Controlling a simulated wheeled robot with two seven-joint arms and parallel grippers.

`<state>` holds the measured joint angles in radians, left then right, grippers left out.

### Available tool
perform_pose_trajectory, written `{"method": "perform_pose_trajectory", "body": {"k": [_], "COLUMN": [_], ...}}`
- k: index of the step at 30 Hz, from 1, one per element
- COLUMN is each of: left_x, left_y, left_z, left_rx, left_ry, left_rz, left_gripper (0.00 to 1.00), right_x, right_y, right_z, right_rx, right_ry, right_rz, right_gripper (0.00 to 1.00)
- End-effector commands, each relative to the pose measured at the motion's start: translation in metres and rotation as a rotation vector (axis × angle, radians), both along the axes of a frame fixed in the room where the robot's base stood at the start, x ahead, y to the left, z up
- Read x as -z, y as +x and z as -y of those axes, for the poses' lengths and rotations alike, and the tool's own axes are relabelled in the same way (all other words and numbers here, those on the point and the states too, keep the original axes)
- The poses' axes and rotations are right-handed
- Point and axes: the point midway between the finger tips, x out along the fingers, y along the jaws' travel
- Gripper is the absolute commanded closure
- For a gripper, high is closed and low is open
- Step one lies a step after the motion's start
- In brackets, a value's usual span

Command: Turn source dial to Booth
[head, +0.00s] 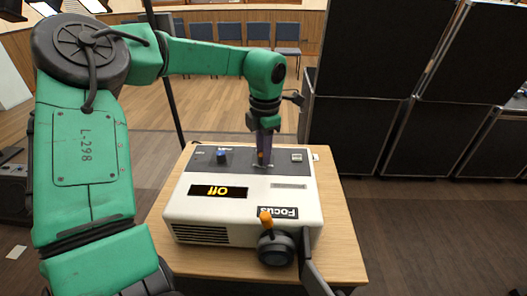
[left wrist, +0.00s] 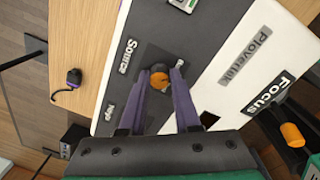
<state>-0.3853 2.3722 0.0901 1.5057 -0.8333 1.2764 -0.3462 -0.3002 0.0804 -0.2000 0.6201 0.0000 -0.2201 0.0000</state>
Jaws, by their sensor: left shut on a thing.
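The source dial shows as an orange-topped knob (left wrist: 158,80) beside the "Source" label (left wrist: 127,56) in the left wrist view. It sits on a dark panel of the white projector-like unit (head: 185,203) on the table. My left gripper (head: 263,158) reaches down onto this panel from behind. Its two purple fingers are on either side of the dial and shut on it. In the head view the fingers mostly hide the dial. A display (head: 218,192) on the unit shows "Off" in orange letters. My right gripper is not in view.
A blue knob (head: 222,156) stands left of the gripper on the same panel. An orange-tipped focus knob (head: 266,218) and a dark lens (head: 276,248) are at the front by the "Focus" label. Black cases (head: 370,60) stand at right. Bare wooden table (head: 337,220) shows at right.

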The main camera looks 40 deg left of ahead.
Motion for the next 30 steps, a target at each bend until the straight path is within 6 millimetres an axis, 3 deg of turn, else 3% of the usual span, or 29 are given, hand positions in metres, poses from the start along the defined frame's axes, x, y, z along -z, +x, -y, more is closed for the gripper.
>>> {"method": "perform_pose_trajectory", "body": {"k": [3, 4, 6, 17, 20, 30], "left_x": [0.000, 0.000, 0.000, -0.006, -0.022, -0.120], "left_y": [0.000, 0.000, 0.000, 0.001, 0.001, -0.002], "left_z": [0.000, 0.000, 0.000, 0.000, 0.001, 0.006], "left_rx": [-0.001, -0.001, -0.001, 0.001, 0.000, -0.001], "left_ry": [0.001, 0.001, 0.001, 0.001, 0.003, 0.002], "left_rz": [0.002, 0.002, 0.001, 0.003, 0.006, 0.005], "left_gripper": [1.00, 0.58, 0.39, 0.39, 0.39, 0.39], "right_x": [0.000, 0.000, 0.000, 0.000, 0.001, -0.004], "right_y": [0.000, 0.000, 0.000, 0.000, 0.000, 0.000], "right_z": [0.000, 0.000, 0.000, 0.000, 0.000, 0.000], "right_rx": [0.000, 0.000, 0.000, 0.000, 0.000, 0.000], "right_ry": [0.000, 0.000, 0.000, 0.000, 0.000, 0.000], "right_rz": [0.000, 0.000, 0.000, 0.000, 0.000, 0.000], "right_gripper": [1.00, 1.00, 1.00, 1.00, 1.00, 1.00]}}
